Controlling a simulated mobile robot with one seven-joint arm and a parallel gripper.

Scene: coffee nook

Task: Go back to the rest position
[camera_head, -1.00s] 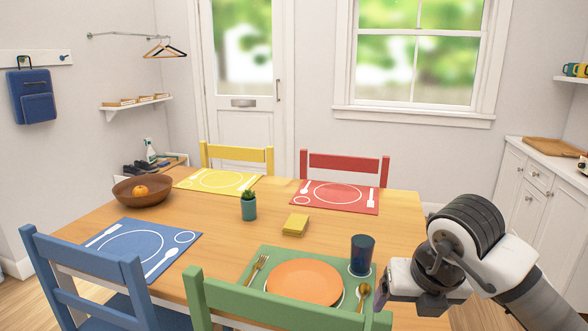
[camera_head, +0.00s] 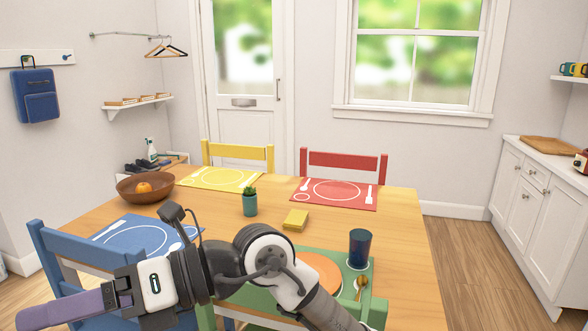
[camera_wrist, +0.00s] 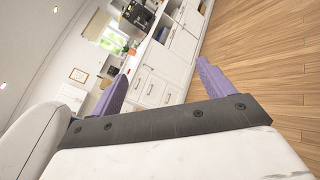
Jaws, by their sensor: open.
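My gripper (camera_head: 62,308) is at the lower left of the head view, pointing left, over the blue chair side of the table. In the wrist view my gripper (camera_wrist: 160,85) shows two purple fingers spread apart with nothing between them. It is open and empty. Beyond the fingers the wrist view shows white cabinets (camera_wrist: 152,88) and wooden floor (camera_wrist: 250,60), tilted. My arm crosses the front of the head view and hides part of the green chair (camera_head: 378,300), the orange plate (camera_head: 322,268) and the blue placemat (camera_head: 125,230).
On the table (camera_head: 400,225) stand a dark blue cup (camera_head: 360,248), a spoon (camera_head: 361,286), a yellow block (camera_head: 295,219), a small plant (camera_head: 250,203) and a brown bowl (camera_head: 135,192) with an orange fruit. The blue chair (camera_head: 75,250) is close to my gripper. The floor at right is clear.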

